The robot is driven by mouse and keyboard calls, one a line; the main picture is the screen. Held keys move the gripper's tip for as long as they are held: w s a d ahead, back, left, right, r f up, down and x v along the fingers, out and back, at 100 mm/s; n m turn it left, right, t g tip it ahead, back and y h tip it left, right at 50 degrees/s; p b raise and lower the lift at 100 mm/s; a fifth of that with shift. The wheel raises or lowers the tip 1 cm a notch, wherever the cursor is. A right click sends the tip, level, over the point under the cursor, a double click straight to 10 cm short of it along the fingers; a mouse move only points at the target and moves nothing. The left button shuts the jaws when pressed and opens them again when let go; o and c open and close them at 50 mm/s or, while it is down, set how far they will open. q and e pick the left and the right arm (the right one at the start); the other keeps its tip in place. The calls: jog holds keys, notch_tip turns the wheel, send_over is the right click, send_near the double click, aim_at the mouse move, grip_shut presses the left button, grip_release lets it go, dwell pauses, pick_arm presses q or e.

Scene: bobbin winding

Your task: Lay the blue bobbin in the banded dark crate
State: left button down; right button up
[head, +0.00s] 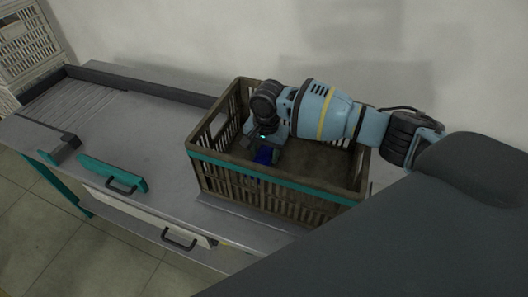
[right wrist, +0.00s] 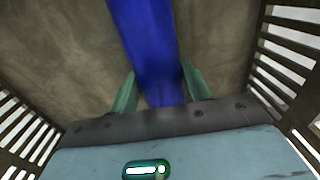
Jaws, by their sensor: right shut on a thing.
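The dark crate (head: 278,190) with a teal band stands on the grey workbench. My right gripper (head: 266,150) reaches down inside the crate, near its left end. It is shut on the blue bobbin (head: 264,155), which is mostly hidden by the gripper in the head view. In the right wrist view the blue bobbin (right wrist: 150,45) lies between the two teal fingers of the gripper (right wrist: 160,92), with the crate floor behind it. I cannot tell whether the bobbin touches the floor. My left gripper is not in view.
The slatted crate walls (right wrist: 285,50) stand close on both sides of the gripper. A teal handled piece (head: 113,175) and a small dark grey block (head: 62,148) are at the bench's left. A pale crate (head: 25,45) stands at the far left. The bench's left top is mostly clear.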

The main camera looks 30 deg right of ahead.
aim_at(266, 150)
jog(key=shift+f, duration=0.15)
jog(key=o, duration=1.2)
notch_tip(266, 150, up, 11)
jog(key=shift+s+d+p, duration=0.1)
jog(key=shift+p, duration=0.65)
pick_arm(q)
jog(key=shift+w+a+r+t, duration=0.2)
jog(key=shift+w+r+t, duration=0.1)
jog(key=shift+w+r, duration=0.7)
pick_arm(e)
jog(key=shift+r, duration=0.6)
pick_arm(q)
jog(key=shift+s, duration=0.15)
